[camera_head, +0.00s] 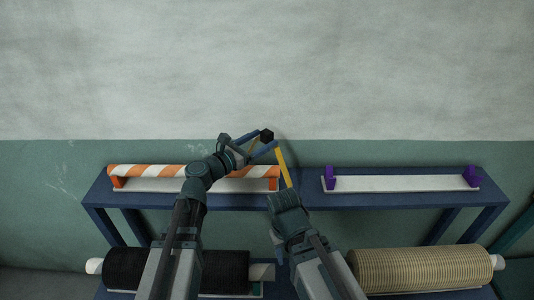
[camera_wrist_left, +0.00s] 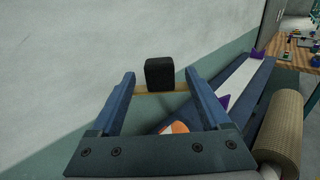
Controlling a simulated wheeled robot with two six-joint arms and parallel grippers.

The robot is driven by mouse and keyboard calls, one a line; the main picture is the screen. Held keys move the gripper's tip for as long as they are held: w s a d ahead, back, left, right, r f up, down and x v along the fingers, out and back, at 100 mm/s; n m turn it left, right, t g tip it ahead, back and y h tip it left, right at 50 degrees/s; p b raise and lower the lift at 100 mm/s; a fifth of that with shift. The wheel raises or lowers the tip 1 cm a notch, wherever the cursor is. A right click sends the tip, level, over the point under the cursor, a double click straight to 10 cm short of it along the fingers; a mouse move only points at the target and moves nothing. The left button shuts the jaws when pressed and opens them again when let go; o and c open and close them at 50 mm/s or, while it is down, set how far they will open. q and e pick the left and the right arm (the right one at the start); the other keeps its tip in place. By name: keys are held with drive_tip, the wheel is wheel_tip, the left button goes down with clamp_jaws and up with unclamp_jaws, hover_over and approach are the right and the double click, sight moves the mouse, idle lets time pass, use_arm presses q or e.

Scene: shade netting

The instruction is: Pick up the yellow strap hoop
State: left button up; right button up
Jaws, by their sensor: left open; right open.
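The yellow strap hoop (camera_head: 282,165) shows as a thin yellow strip in the head view, rising from my right gripper (camera_head: 285,198) toward my left gripper (camera_head: 267,140). In the left wrist view a yellow bar (camera_wrist_left: 150,93) crosses between the fingers of my left gripper (camera_wrist_left: 160,76), with a black block (camera_wrist_left: 160,72) above it. The black block also shows in the head view (camera_head: 266,135) at the left fingertips. My left gripper is open around the bar and block, with a gap beside the block. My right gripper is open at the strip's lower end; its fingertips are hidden.
A blue rack (camera_head: 405,200) stands along the wall. It carries an orange-and-white striped roll (camera_head: 150,171), a white tray with purple holders (camera_head: 400,183), a black roll (camera_head: 222,272) and a beige roll (camera_head: 425,270). Space above the rack is free.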

use_arm(q)
drive_tip(key=shift+r+x, duration=0.2)
drive_tip(key=shift+x, duration=2.7)
clamp_jaws()
drive_tip(key=shift+p, duration=0.3)
